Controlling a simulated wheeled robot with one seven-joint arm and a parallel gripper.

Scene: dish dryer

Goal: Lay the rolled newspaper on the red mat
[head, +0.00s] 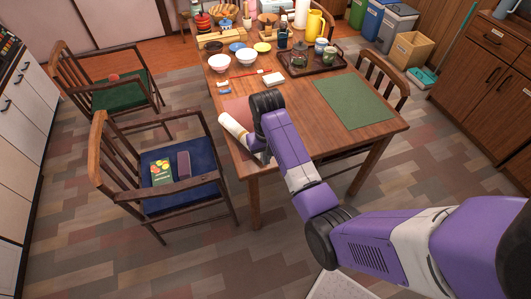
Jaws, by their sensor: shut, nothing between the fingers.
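The red mat (236,106) lies at the left near corner of the wooden table, partly hidden by my arm. The rolled newspaper (233,129) is a pale roll slanting across the mat's near left part, close to the table's left edge. Its right end is hidden behind my wrist, and I cannot tell whether all of it rests on the mat. My gripper (262,156) points down just right of the roll, near the table corner. It is shut and empty; its fingertips are small and partly hidden.
A green mat (354,101) lies clear on the table's right side. A chair with a blue seat (205,167) stands left of the table.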

